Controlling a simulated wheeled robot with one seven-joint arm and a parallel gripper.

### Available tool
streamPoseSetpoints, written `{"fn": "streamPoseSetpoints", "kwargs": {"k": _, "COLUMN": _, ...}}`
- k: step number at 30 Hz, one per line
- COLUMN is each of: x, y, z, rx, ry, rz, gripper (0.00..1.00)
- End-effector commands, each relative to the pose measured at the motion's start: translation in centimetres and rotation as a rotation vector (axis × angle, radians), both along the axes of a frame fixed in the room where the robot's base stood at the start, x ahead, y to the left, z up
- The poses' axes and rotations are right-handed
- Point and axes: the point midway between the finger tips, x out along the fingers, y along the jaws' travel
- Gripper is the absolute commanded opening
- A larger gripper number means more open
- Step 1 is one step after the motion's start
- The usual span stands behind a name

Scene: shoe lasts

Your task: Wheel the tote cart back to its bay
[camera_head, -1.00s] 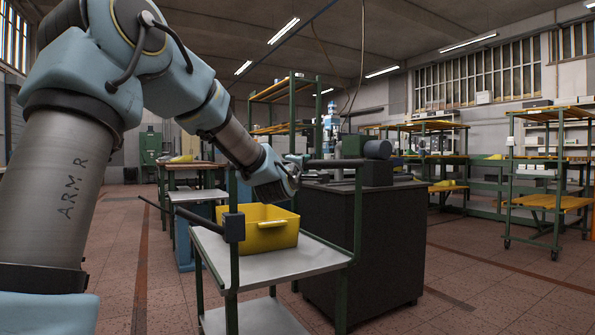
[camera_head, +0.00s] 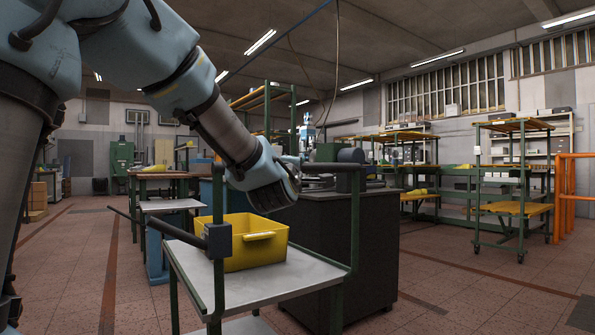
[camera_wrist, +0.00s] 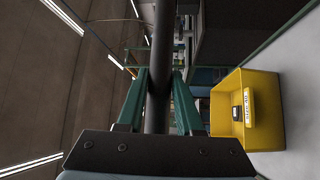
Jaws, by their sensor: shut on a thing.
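The tote cart (camera_head: 245,284) has green posts, a pale grey top shelf and a dark handle bar (camera_head: 325,167) across its upper end. A yellow tote (camera_head: 250,262) sits on the top shelf. In the head view, my wrist hides most of the grip. I cannot tell which floor area is the bay.
A dark cabinet (camera_head: 365,255) stands close behind the cart. A wooden-topped table (camera_head: 165,174) stands at the back left. A wheeled rack (camera_head: 512,208) and orange rails (camera_head: 575,190) are at the right. The floor is open at the far left and front right.

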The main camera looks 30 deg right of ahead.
Motion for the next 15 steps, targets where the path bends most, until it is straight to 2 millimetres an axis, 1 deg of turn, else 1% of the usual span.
{"fn": "streamPoseSetpoints", "kwargs": {"k": 1, "x": -0.77, "y": -0.59, "z": -0.24, "rx": 0.007, "ry": 0.002, "rz": -0.018, "gripper": 0.00}}
{"fn": "streamPoseSetpoints", "kwargs": {"k": 4, "x": -0.86, "y": -0.67, "z": -0.23, "rx": 0.008, "ry": 0.000, "rz": -0.020, "gripper": 0.00}}
{"fn": "streamPoseSetpoints", "kwargs": {"k": 5, "x": -0.89, "y": -0.69, "z": -0.24, "rx": 0.008, "ry": 0.002, "rz": -0.021, "gripper": 0.38}}
{"fn": "streamPoseSetpoints", "kwargs": {"k": 12, "x": -0.60, "y": -0.50, "z": -0.11, "rx": 0.005, "ry": 0.000, "rz": -0.014, "gripper": 0.64}}
{"fn": "streamPoseSetpoints", "kwargs": {"k": 15, "x": -0.51, "y": -0.44, "z": -0.07, "rx": 0.003, "ry": 0.000, "rz": -0.013, "gripper": 0.64}}
